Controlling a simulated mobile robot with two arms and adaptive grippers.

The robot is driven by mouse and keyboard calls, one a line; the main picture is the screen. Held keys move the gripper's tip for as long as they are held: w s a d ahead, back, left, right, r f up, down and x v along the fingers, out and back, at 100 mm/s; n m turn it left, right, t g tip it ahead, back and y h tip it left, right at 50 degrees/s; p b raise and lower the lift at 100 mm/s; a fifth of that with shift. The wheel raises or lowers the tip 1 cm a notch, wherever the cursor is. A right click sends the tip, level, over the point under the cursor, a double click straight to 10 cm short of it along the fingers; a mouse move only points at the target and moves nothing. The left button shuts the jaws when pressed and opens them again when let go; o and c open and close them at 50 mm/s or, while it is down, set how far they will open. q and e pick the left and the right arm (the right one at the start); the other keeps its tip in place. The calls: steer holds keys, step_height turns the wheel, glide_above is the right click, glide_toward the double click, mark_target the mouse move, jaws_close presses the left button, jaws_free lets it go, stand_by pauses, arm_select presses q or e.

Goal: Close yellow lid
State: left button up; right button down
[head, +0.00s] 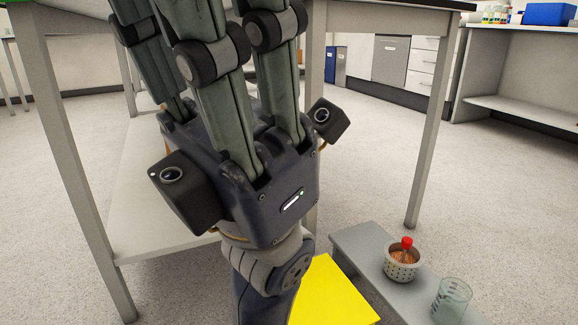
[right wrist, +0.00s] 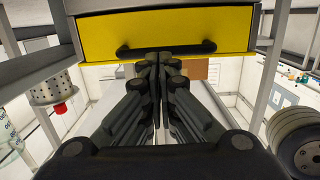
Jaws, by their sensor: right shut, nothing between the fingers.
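The yellow lid (right wrist: 185,32) fills the top of the right wrist view, with a black handle (right wrist: 165,48) along its edge. A flat yellow piece, seemingly the same lid, shows at the bottom of the head view (head: 332,295), partly covered by my left arm. My right gripper (right wrist: 158,56) is shut and empty, its fingertips just in front of the handle's middle; I cannot tell whether they touch. My left gripper (head: 225,40) is raised close to the head camera, fingers upward, tips cut off. The lid's angle is unclear.
A perforated pot (head: 402,268) with a red-topped item and a glass beaker (head: 452,300) stand on a narrow grey bench (head: 362,243) right of the yellow piece. A tall table frame (head: 75,190) stands ahead. Open floor lies on the right.

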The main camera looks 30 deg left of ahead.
steer(key=shift+a+f+b, duration=0.1)
steer(key=shift+f+b, duration=0.45)
steer(key=shift+f, duration=0.85)
